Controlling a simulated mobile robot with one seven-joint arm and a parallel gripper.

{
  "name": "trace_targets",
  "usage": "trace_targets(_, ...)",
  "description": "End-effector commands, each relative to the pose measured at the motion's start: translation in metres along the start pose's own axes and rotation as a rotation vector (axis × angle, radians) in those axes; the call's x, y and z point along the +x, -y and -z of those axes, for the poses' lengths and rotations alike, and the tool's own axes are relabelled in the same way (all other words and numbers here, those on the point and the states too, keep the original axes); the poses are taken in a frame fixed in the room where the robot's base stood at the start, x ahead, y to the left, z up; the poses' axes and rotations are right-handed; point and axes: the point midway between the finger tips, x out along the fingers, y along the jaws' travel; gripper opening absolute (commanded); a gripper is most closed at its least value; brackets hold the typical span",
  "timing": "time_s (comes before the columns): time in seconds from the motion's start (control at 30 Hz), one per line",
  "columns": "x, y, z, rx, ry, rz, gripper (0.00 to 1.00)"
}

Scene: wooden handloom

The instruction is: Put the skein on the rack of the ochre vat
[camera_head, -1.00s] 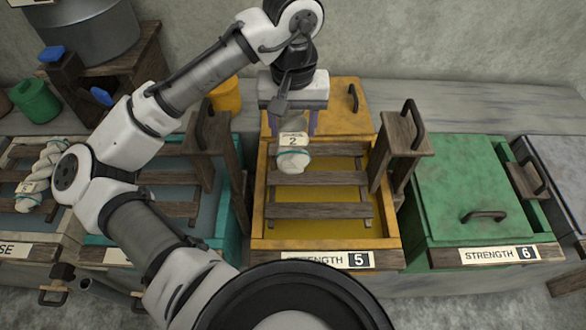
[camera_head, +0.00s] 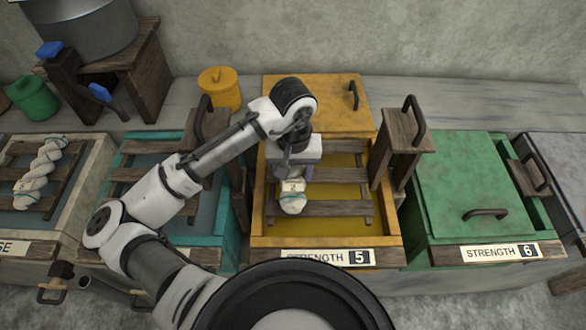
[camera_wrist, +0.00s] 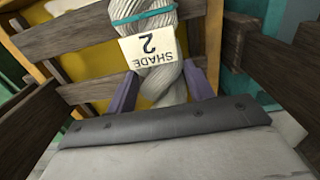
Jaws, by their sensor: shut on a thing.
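The skein (camera_head: 292,204) is pale twisted yarn with a teal tie and a tag reading "SHADE 2". In the wrist view the skein (camera_wrist: 158,42) sits between the purple fingers of my gripper (camera_wrist: 158,92), which is shut on it. In the head view my gripper (camera_head: 291,178) is over the ochre vat (camera_head: 257,222). The vat's wooden rack (camera_head: 335,208) has slats across yellow liquid. The skein is over the front slats; I cannot tell whether it touches them. Part of the skein is hidden by my gripper.
A teal vat (camera_head: 229,222) stands left and a closed green vat (camera_head: 465,185) right. Wooden posts with handles (camera_head: 402,140) flank the ochre vat. Another skein (camera_head: 40,172) lies on the far-left rack. The ochre lid (camera_head: 315,100) is behind the vat.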

Motion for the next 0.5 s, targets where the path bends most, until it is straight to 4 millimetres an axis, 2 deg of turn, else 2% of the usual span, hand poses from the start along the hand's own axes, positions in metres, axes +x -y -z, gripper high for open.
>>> trace_targets(0.3,0.0039,0.0000,0.0003,0.000,-0.001,-0.001,0.26)
trace_targets(0.33,0.0027,0.0002,0.0004,0.000,-0.001,0.000,0.56)
trace_targets(0.47,0.0024,0.0002,0.0003,-0.001,-0.001,0.000,0.73)
trace_targets(0.5,0.0023,0.0002,0.0003,-0.001,-0.001,0.000,0.74)
